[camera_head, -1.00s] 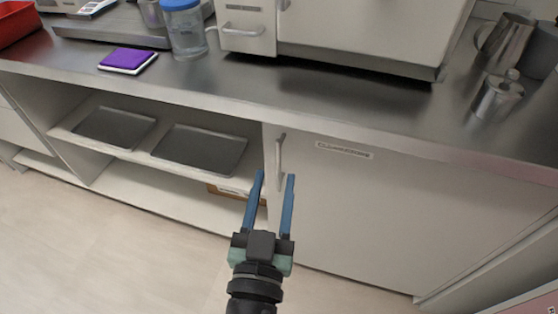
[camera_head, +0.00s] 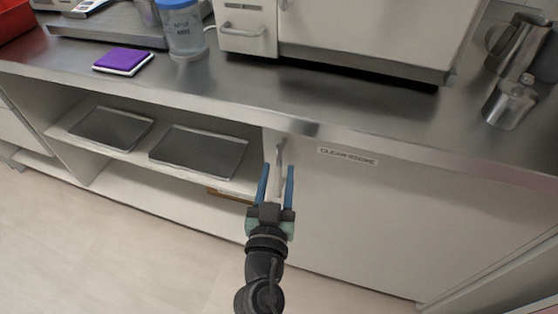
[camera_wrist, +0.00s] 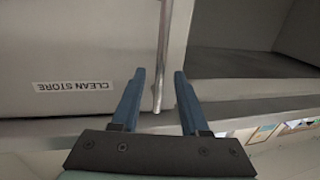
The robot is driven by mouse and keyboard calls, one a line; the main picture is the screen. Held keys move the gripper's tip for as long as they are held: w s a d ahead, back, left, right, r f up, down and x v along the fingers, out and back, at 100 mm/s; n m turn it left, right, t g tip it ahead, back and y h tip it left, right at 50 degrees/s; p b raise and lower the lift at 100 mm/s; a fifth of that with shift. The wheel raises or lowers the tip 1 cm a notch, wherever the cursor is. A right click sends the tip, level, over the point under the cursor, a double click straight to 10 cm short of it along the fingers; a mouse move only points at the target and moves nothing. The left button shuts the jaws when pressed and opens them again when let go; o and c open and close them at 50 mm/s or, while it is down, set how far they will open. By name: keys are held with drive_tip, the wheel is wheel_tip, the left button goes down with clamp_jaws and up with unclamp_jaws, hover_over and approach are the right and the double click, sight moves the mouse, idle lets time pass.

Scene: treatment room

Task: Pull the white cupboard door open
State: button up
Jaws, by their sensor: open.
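The white cupboard door (camera_head: 370,220) stands shut under the steel counter, right of the open shelves, with a "CLEAN STORE" label (camera_head: 347,156). The door also shows in the wrist view (camera_wrist: 70,45). Its upright metal bar handle (camera_head: 281,157) is near the door's left edge. My gripper (camera_head: 276,172) is open, with one blue finger on each side of the handle's lower part. In the wrist view the handle (camera_wrist: 162,50) runs down between the two fingers (camera_wrist: 156,85). I cannot tell whether a finger touches it.
Open shelves left of the door hold two dark trays (camera_head: 112,128) (camera_head: 198,150). The counter (camera_head: 240,88) above carries a white appliance (camera_head: 370,35), a blue-lidded jar (camera_head: 183,28), a purple pad (camera_head: 123,60) and metal jugs (camera_head: 515,45). The floor (camera_head: 100,240) in front is clear.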

drive_tip(key=shift+w+d, duration=0.15)
drive_tip(key=shift+w, duration=1.1)
drive_tip(key=shift+c, duration=0.3)
clamp_jaws()
